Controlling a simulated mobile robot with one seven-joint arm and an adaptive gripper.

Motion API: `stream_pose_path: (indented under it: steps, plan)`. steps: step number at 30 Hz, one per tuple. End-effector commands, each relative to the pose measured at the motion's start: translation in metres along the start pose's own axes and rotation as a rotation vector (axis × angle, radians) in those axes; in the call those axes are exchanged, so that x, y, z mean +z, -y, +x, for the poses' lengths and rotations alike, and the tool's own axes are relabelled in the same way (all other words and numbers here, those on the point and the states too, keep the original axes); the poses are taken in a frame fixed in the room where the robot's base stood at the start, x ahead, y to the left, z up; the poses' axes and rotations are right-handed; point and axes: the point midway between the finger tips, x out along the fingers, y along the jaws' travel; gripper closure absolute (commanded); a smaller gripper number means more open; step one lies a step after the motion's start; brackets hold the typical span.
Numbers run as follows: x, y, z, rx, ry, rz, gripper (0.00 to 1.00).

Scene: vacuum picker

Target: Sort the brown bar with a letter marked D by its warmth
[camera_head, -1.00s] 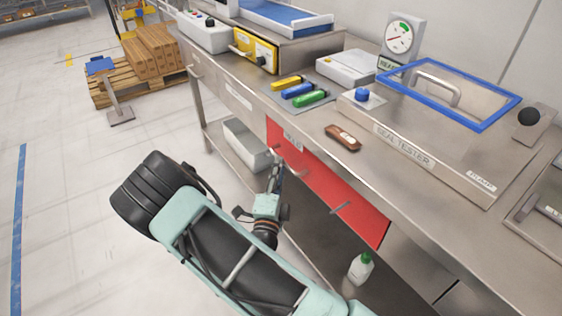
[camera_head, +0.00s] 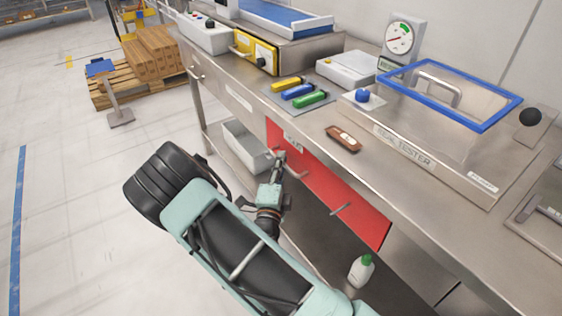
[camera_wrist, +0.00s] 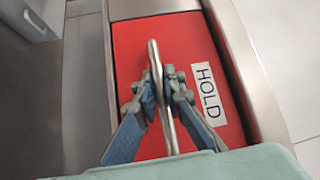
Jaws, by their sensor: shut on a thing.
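The brown bar (camera_head: 344,138) lies on the steel bench top, near its front edge and in front of the seal tester (camera_head: 425,135). Its marking is too small to read. My gripper (camera_head: 279,160) is at the red front (camera_head: 325,185) under the bench top. In the wrist view my gripper (camera_wrist: 159,92) is shut on a metal bar handle (camera_wrist: 163,130) of the red front (camera_wrist: 135,50), with one blue finger on each side. A white label (camera_wrist: 207,92) beside it reads HOLD.
A second handle (camera_head: 341,208) sits lower on the red front. A grey bin (camera_head: 245,145) and a green-capped bottle (camera_head: 361,270) stand below the bench. The floor at left is open.

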Motion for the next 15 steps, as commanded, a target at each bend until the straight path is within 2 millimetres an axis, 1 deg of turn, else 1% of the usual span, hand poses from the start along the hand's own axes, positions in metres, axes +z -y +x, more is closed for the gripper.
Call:
stream_pose_path:
  steps: [5,8,11,15]
  plan:
    - [0.001,0.001,-0.001,-0.001,0.0,0.0,1.0]
    - [0.005,0.003,-0.005,-0.001,0.001,0.001,1.0]
    - [0.015,0.006,-0.015,0.0,0.004,0.002,1.0]
    - [0.038,0.013,-0.037,0.001,0.006,0.003,1.0]
